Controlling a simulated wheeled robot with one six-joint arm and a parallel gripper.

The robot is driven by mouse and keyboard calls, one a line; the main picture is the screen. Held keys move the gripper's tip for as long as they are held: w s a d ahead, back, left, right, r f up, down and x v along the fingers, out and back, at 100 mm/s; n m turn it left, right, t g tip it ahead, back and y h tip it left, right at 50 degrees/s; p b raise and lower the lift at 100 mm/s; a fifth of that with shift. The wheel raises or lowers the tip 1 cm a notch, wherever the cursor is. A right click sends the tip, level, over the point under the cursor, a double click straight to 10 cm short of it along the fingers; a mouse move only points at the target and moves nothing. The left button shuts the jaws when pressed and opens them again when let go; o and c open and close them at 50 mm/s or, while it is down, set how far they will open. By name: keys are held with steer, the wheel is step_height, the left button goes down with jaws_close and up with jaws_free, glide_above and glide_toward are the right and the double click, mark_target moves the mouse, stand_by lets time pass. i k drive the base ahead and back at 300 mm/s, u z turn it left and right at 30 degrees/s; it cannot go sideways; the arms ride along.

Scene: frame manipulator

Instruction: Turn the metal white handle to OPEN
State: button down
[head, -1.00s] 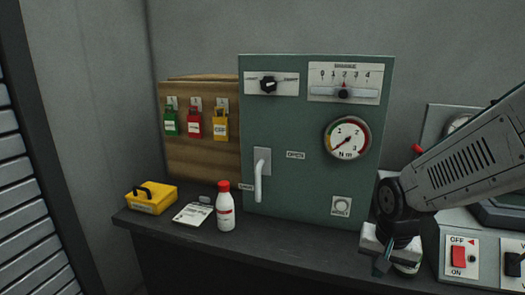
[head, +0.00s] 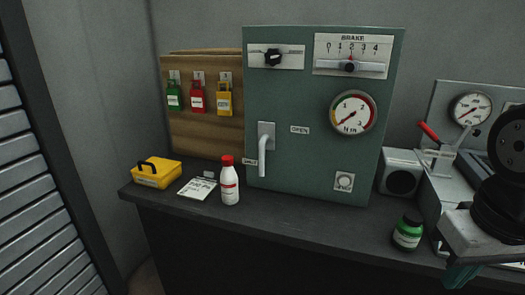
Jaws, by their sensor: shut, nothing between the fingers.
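The white metal handle (head: 263,155) is on the lower left of the green panel (head: 312,110). Its lever hangs down from a grey plate, and its lower end is close to a small label (head: 249,162) too small to read. The OPEN label (head: 300,130) is to the right of the handle's pivot. My gripper (head: 462,275) is at the lower right edge of the head view, pointing down and far from the handle. It is shut and empty; part of it is cut off by the frame.
A green jar (head: 408,232) stands near my gripper. The bench (head: 310,222) between bottle and jar is clear.

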mark_target(262, 141)
steer(key=k, duration=0.5)
steer(key=u, duration=1.9)
steer(key=i, duration=1)
steer(key=z, duration=1.9)
